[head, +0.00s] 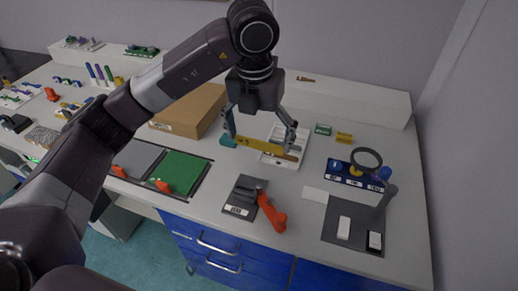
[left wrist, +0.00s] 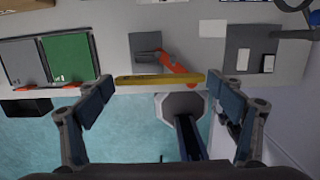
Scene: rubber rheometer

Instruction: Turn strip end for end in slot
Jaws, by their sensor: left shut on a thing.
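A yellow strip (head: 262,146) is held lengthwise between the two fingers of my left gripper (head: 259,141). The strip also shows in the left wrist view (left wrist: 160,80), spanning from one fingertip to the other. The left gripper is shut on the strip's two ends and appears to hold it above the bench. A white tray (head: 279,161) with compartments is behind the strip in the head view and partly hidden by it. My right gripper is not in view.
A dark device with an orange lever (head: 271,214) stands in front. A green mat (head: 180,172) lies to the left, beside a cardboard box (head: 196,110). A magnifier (head: 367,157) and a dark mat (head: 337,232) with white blocks are to the right.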

